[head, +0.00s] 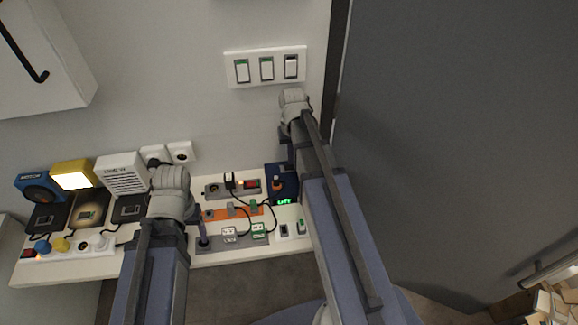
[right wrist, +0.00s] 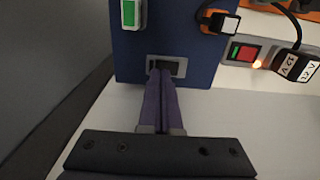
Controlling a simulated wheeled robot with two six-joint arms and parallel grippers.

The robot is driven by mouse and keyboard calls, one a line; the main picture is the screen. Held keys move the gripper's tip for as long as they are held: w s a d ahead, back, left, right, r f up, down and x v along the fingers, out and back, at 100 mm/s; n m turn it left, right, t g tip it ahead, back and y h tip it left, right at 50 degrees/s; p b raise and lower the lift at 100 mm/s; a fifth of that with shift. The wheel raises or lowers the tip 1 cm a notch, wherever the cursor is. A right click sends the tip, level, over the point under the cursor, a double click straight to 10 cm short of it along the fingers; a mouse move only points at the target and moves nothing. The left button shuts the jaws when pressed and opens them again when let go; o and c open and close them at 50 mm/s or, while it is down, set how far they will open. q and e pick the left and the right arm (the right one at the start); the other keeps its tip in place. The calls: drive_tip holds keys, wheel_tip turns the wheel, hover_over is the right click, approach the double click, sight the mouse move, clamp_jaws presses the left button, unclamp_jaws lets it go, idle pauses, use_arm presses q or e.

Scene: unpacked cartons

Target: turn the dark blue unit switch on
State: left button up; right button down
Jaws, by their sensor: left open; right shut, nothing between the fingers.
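The dark blue unit (head: 272,172) stands on the white shelf, partly hidden by my right arm; its face fills the upper middle of the right wrist view (right wrist: 190,50). Its switch, a dark piece in a grey frame (right wrist: 181,67), sits near the face's lower edge in that view. My right gripper (right wrist: 160,72) is shut and empty, its purple fingertips right at the switch and covering part of it. Whether they touch, and the rocker's position, I cannot tell. My left gripper (head: 203,240) is open over the shelf's front, left of the unit, partly hidden by its arm.
A power strip with a red switch (right wrist: 243,52) and a plug (right wrist: 296,66) lies beside the unit. Three wall switches (head: 266,68) are above. A grey door (head: 450,130) stands right. Devices and cords crowd the shelf's left.

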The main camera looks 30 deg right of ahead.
sight(292, 166)
use_arm(q)
drive_tip(key=shift+f+b, duration=0.85)
drive_tip(key=shift+f, duration=0.05)
use_arm(e)
drive_tip(key=shift+f, duration=0.9)
use_arm(q)
drive_tip(key=shift+r, duration=0.15)
use_arm(e)
drive_tip(key=shift+r, duration=0.2)
use_arm(q)
wheel_tip(292, 166, up, 7)
drive_tip(key=p, duration=0.7)
use_arm(e)
wheel_tip(292, 166, up, 7)
drive_tip(key=shift+f, duration=0.1)
drive_tip(key=s+a+n, duration=0.2)
drive_tip(key=s+a, duration=0.2)
drive_tip(key=a, duration=0.4)
drive_tip(key=s+a+n, duration=0.2)
drive_tip(key=s+a, duration=0.3)
drive_tip(key=a, duration=0.3)
drive_tip(key=s+a+n+h, duration=0.1)
drive_tip(key=s+a+n, duration=0.2)
drive_tip(key=a, duration=0.4)
drive_tip(key=shift+s+a, duration=0.4)
drive_tip(key=shift+s, duration=0.25)
